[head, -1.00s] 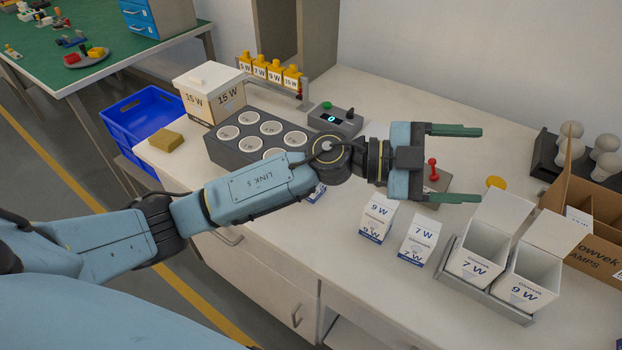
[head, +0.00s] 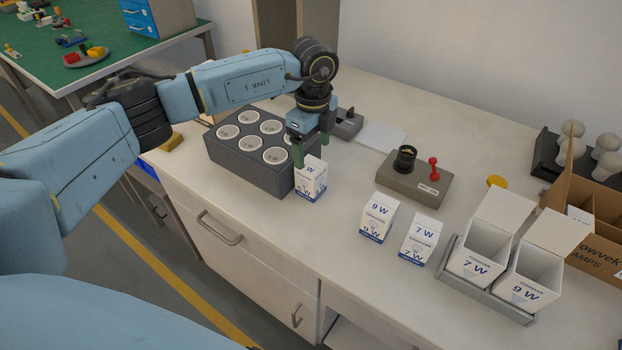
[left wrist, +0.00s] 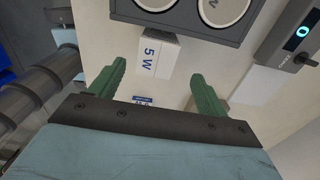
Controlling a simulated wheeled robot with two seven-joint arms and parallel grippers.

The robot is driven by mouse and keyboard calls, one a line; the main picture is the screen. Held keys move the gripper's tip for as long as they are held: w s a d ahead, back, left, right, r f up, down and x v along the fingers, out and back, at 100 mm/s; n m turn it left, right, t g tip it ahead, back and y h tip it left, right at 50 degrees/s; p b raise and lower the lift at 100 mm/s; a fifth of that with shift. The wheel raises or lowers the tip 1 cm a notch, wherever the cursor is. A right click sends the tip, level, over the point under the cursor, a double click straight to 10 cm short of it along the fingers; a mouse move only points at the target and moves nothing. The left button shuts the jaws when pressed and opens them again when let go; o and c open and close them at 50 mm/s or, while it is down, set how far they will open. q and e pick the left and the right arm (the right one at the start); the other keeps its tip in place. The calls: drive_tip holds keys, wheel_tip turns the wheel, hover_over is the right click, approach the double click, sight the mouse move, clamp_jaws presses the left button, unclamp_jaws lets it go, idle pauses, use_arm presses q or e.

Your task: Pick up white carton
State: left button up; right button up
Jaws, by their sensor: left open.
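A small white carton (head: 311,182) with blue print stands on the bench at the front right corner of the grey block of round sockets. In the left wrist view this carton (left wrist: 156,54) reads "5 W" and lies between the two green fingers, towards their tips. My left gripper (head: 311,150) points down just over the carton, open, a finger on either side of its top. I cannot tell whether the fingers touch it. Two more white cartons stand to the right, marked 9 W (head: 377,219) and 7 W (head: 419,240). My right gripper is not in view.
The grey socket block (head: 222,157) is close beside the carton. A grey fixture (head: 425,192) with a red lever stands to the right. Open 7 W (head: 475,265) and 9 W (head: 527,290) boxes sit in a metal tray. A brown carton box (head: 590,246) is far right.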

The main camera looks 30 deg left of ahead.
sight(311, 165)
use_arm(q)
wheel_tip(311, 165, down, 4)
drive_tip(key=shift+r, duration=0.25)
drive_tip(key=f, duration=0.5)
drive_tip(key=shift+s+b, duration=0.25)
drive_tip(key=shift+b, duration=0.1)
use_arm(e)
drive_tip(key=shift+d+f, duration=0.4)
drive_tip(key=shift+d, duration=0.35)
use_arm(q)
drive_tip(key=shift+c, duration=0.7)
drive_tip(key=c, duration=0.9)
